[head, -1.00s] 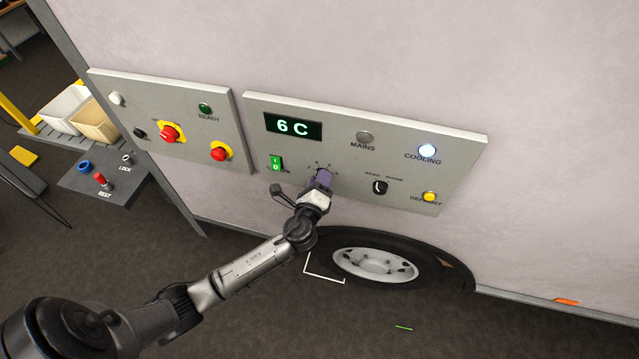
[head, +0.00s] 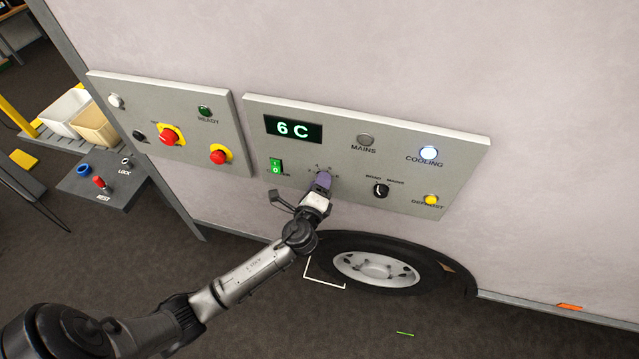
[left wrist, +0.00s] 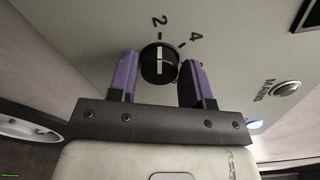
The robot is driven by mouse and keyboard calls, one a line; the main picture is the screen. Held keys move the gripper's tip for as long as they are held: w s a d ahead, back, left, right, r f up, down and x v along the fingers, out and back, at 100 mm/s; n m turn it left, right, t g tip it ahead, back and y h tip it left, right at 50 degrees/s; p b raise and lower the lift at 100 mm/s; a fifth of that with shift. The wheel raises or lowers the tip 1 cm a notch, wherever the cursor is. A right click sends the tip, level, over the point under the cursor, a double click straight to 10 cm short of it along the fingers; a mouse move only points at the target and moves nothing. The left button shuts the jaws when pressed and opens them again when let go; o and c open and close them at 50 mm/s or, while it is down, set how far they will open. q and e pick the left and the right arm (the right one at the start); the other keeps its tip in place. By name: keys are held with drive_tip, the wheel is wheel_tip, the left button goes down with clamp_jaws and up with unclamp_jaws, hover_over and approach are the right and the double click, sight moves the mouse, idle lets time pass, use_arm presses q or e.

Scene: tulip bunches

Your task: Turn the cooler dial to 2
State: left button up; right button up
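The cooler dial (left wrist: 159,62) is a round black knob with a white pointer line, seen in the left wrist view. The line points up toward the mark by the printed 2; the 4 is to its right. My left gripper (left wrist: 159,80) has its two purple fingers on opposite sides of the dial, seemingly against it. In the head view, my left gripper (head: 323,181) is at the panel and hides most of the dial. The cooler panel (head: 340,140) has a display (head: 293,128) reading 6 C. My right gripper is not in view.
Near the dial are a green rocker switch (head: 276,167), a black road/mains knob (head: 381,190) and a yellow defrost button (head: 431,200). The cooling lamp (head: 428,153) glows white. A second panel (head: 190,112) with red knobs is to the left. A wheel (head: 378,268) is below.

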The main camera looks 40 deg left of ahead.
use_arm(q)
drive_tip(key=o, duration=0.3)
drive_tip(key=b+v, duration=0.1)
drive_tip(key=v, duration=1.3)
drive_tip(key=shift+w, duration=0.1)
idle(0.4)
